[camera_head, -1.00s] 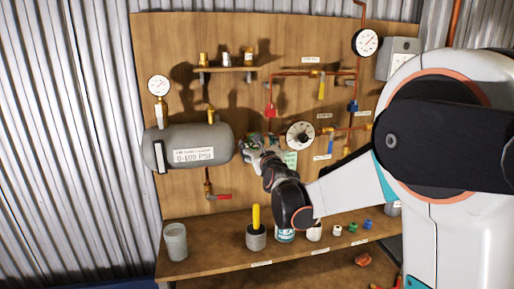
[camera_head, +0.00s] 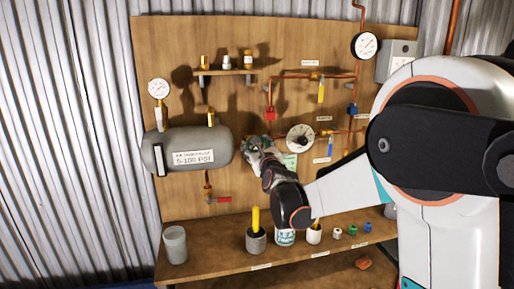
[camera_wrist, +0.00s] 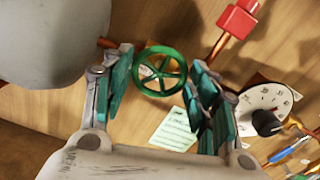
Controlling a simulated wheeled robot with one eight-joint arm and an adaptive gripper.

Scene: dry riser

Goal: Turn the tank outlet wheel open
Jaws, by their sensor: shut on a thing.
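The tank outlet wheel (camera_wrist: 160,71) is a green spoked handwheel, seen in the wrist view between my two fingers. A copper pipe end shows at its left, beside the grey tank (camera_wrist: 50,40). My gripper (camera_wrist: 163,82) has green-padded fingers on either side of the wheel and is shut on it. In the head view my gripper (camera_head: 253,148) is at the right end of the grey tank (camera_head: 185,150). There the wheel is mostly hidden by my gripper, and its turn angle cannot be told.
A white dial (camera_head: 300,138) and a blue lever (camera_head: 330,146) are close on the right. A red block (camera_wrist: 238,20) on a copper pipe is above right. A red-handled valve (camera_head: 220,199) hangs below the tank. Cups, including one with a yellow handle (camera_head: 256,218), stand on the shelf below.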

